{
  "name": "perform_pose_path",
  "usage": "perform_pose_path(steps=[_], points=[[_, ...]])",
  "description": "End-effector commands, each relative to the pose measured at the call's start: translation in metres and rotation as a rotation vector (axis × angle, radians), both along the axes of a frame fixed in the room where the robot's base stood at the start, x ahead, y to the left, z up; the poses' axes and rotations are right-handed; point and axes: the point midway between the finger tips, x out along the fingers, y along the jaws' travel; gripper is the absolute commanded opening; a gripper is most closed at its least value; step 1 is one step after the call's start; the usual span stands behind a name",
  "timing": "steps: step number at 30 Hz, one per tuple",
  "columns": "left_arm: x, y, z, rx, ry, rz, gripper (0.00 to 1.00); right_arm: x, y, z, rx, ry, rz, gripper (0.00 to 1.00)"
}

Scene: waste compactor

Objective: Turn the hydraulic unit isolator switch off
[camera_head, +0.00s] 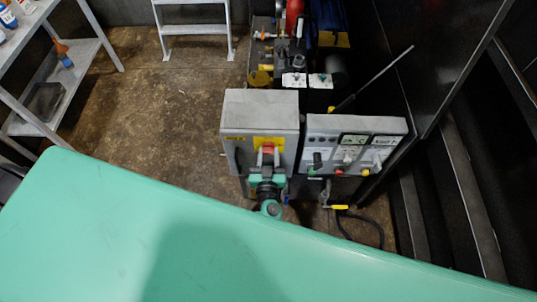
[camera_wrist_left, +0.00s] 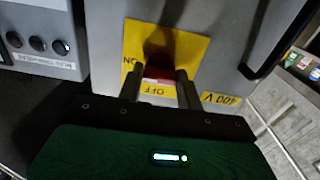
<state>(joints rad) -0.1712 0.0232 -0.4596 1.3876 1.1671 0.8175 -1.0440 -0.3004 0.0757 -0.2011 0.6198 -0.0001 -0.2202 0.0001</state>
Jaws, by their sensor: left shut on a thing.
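The isolator switch has a red handle (camera_head: 268,148) on a yellow plate, on the front of a grey box (camera_head: 260,110). In the left wrist view the red handle (camera_wrist_left: 158,73) sits between the two dark fingers of my left gripper (camera_wrist_left: 160,88), which is shut on it. The yellow plate (camera_wrist_left: 137,40) shows "ON" at its left edge and "OFF" at its lower edge, upside down. In the head view my left gripper (camera_head: 268,164) is in front of the box, at the handle. The fingers and shadow partly hide the handle, so its exact angle is unclear. My right gripper is not in view.
A control panel (camera_head: 355,135) with knobs and buttons stands close to the right of the box. Hydraulic parts (camera_head: 290,60) are behind. A shelf (camera_head: 65,75) is at the left, a white step ladder (camera_head: 195,30) at the back. Floor between is open.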

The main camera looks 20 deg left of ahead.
Motion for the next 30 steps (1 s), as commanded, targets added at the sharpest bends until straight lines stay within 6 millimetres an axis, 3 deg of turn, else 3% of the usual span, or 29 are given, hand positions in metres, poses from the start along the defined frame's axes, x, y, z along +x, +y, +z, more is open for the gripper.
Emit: perform_pose_path(steps=[8, 30], points=[[0.000, 0.000, -0.001, -0.170, -0.047, 0.001, 0.14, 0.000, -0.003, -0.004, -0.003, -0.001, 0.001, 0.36], [0.000, 0.000, -0.002, -0.841, -0.241, 0.001, 0.14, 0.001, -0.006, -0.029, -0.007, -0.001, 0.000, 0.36]])
